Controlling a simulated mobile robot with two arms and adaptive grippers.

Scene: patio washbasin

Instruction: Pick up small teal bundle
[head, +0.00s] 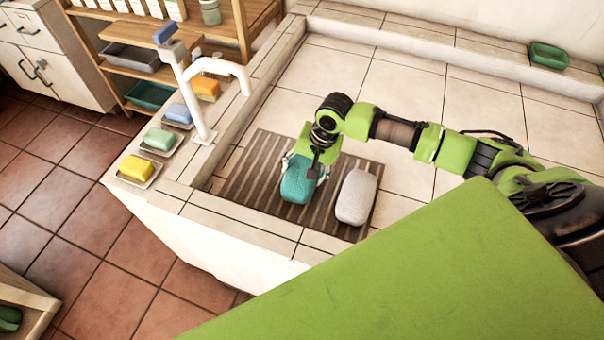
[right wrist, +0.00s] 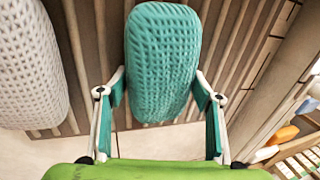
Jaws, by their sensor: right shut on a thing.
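The small teal bundle (head: 297,181) is a rounded, woven-textured block over the striped brown mat (head: 247,177) in the basin. My right gripper (head: 305,172) is shut on it from above, one finger on each side. In the right wrist view the teal bundle (right wrist: 163,62) sits between the fingertips of my right gripper (right wrist: 160,93). I cannot tell whether it touches the mat. A grey-white bundle (head: 356,197) of similar shape lies on the mat to its right; it also shows in the right wrist view (right wrist: 30,65). My left gripper is not in view.
A white tap (head: 205,100) stands on the ledge left of the basin. Soap dishes there hold yellow (head: 136,167), green (head: 159,139), blue (head: 179,112) and orange (head: 206,87) blocks. A green dish (head: 548,56) sits on the back ledge. The tiled basin floor behind is clear.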

